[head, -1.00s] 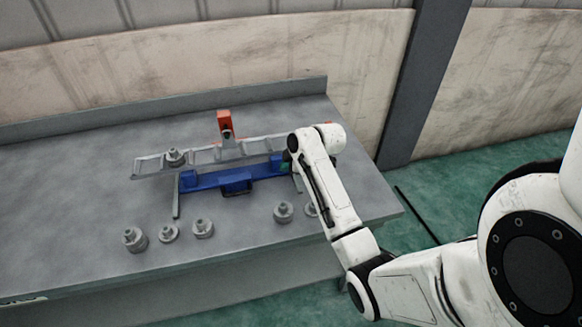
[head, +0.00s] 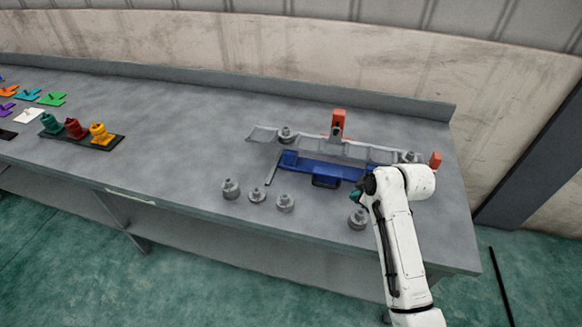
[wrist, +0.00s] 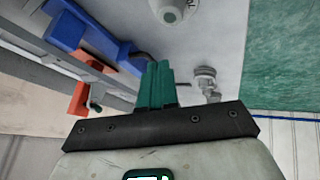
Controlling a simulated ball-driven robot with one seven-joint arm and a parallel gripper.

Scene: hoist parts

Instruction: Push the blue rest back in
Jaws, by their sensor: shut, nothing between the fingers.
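The blue rest (head: 322,168) is a long bar with a dark-edged handle block (head: 326,181) at its front middle. It lies on the bench along the front side of a grey slotted beam (head: 375,154). My gripper (head: 356,196), with green fingers, is shut and empty just in front of the rest's right end, where my arm hides part of it. In the wrist view the green fingertips (wrist: 155,72) are together, and the blue rest (wrist: 75,32) passes to their upper left. I cannot tell if they touch it.
An orange post (head: 338,125) stands behind the beam, and another orange piece (head: 435,160) is at its right end. Several grey weights (head: 285,203) stand in front. A grey bar (head: 273,168) lies left of the rest. A dark tray (head: 82,137) with coloured pieces is far left.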

